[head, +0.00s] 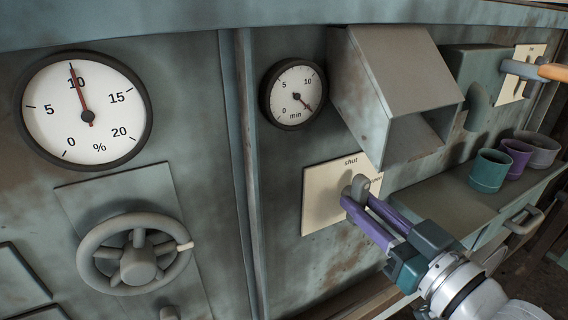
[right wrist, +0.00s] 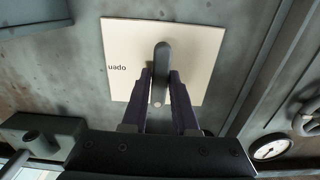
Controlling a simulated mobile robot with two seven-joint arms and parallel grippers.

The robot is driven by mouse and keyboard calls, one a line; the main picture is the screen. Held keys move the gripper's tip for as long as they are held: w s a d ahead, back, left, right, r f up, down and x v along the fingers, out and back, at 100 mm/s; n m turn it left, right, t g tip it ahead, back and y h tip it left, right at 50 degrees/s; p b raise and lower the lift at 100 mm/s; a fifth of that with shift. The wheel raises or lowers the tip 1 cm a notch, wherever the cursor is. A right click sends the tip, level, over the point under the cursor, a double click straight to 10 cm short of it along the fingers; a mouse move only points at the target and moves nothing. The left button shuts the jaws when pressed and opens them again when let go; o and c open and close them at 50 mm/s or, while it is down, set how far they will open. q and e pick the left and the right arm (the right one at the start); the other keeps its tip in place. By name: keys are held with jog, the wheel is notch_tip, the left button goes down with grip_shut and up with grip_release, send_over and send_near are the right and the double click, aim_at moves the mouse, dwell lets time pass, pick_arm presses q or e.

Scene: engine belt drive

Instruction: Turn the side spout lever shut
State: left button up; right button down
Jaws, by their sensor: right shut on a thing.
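A grey lever (head: 360,186) sits on a cream plate (head: 318,206) marked "shut" at the top and "open" at the right. My right gripper (head: 350,194) reaches in from the lower right, its purple fingers shut on the lever and partly hiding it. In the right wrist view the lever (right wrist: 162,58) runs down the picture into the space between the dark fingers (right wrist: 160,88). "Open" reads upside down on the left of the plate (right wrist: 205,45); "shut" is not visible there. The lever's exact angle is hard to judge. My left gripper is not in view.
A grey chute hood (head: 400,70) juts out above the plate. A shelf (head: 440,196) at the right holds a teal cup (head: 489,172), a purple cup (head: 516,158) and a grey bowl (head: 540,150). An orange-ended handle (head: 552,72) is at upper right. A handwheel (head: 135,262) is at left.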

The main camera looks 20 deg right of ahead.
dwell(0.3)
jog(key=c, duration=0.7)
grip_release()
jog(key=shift+s, duration=0.1)
jog(key=s, duration=0.3)
jog(key=s+p, duration=0.1)
jog(key=s, duration=0.5)
jog(key=shift+s+d, duration=0.35)
jog(key=shift+d, duration=0.05)
